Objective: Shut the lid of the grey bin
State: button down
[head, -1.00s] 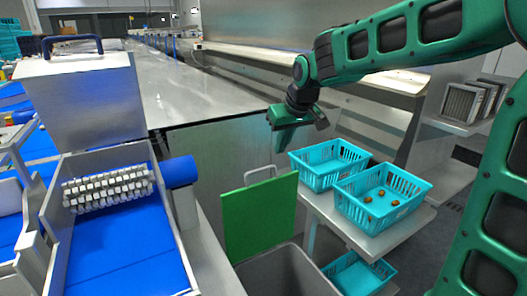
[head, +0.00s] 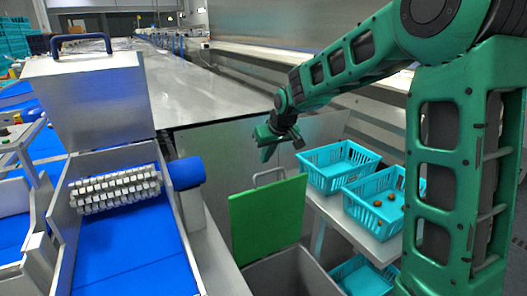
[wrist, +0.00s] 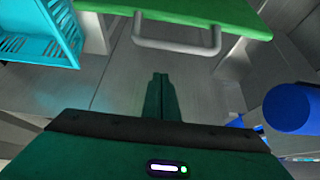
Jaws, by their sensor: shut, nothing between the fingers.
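The grey bin (head: 292,272) stands low at the bottom centre of the head view, with its opening showing. Its green lid (head: 268,218) stands raised at the bin's back edge, with a grey bar handle (head: 268,175) on its top edge. My gripper (head: 266,152) is above and behind the lid's handle in the head view, apart from it. In the wrist view the gripper's fingers (wrist: 160,82) are together and empty. The handle (wrist: 178,46) and the green lid (wrist: 190,12) lie beyond the fingertips there. The bin's inside is mostly hidden.
Turquoise baskets stand on a shelf right of the bin, one empty (head: 338,165) and one holding several dates (head: 372,208). Another basket (head: 362,275) is lower down. A machine with a blue belt (head: 130,245) and a blue roller (head: 186,172) is on the left.

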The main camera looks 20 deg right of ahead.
jog(key=shift+s+d+f, duration=0.15)
jog(key=shift+s+f, duration=0.05)
jog(key=shift+s, duration=0.8)
jog(key=shift+s+d+f, duration=0.15)
jog(key=shift+s, duration=0.85)
